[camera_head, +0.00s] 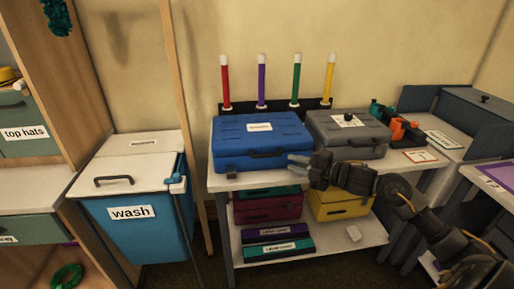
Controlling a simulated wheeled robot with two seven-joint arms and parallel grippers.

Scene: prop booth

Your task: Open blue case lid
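The blue case (262,138) stands shut on the white table, with a pale label on its lid and a dark handle (266,153) on its front. My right gripper (298,163) is at the case's front right corner, coming in from the right. Its two pale fingertips look apart with nothing between them. I cannot tell whether they touch the case. My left gripper is out of view.
A grey case (347,133) stands close to the blue case on its right. Upright coloured sticks (262,84) stand in a rack behind. A blue wash bin (140,225) is to the left. Boxes (267,207) fill the shelf below. Orange and teal items (399,128) are farther right.

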